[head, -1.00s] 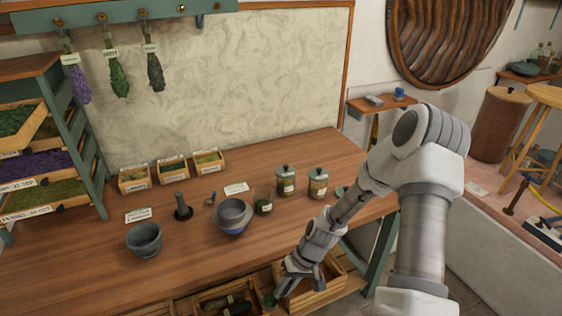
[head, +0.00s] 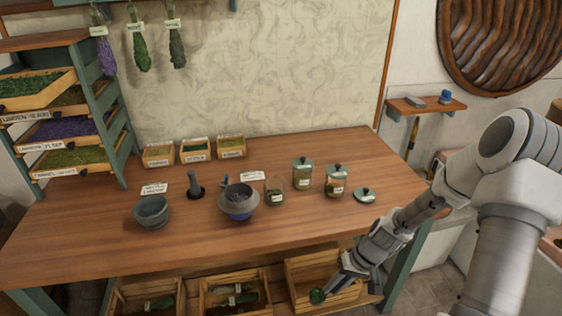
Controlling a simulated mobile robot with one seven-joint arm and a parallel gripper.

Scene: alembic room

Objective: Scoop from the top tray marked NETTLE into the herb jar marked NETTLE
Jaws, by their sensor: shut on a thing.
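My gripper (head: 343,278) is low in front of the table, over the wooden crates beneath it. It is shut on a small tool, apparently a scoop (head: 318,296), with a dark green round end; the grip is partly hidden. An open glass jar (head: 275,193) with a white label stands on the table, far behind and left of my gripper. Two lidded jars (head: 303,174) (head: 337,182) stand to its right, and a loose lid (head: 365,195) lies beside them. The rack's top tray (head: 38,103) holds green herb at the far left. I cannot surely read the labels.
A mortar (head: 151,213), a pestle (head: 196,186) and a grey bowl (head: 239,202) stand on the table. Several small herb boxes (head: 195,151) stand by the wall. Open crates (head: 323,275) sit below. The table's front left (head: 90,245) is clear.

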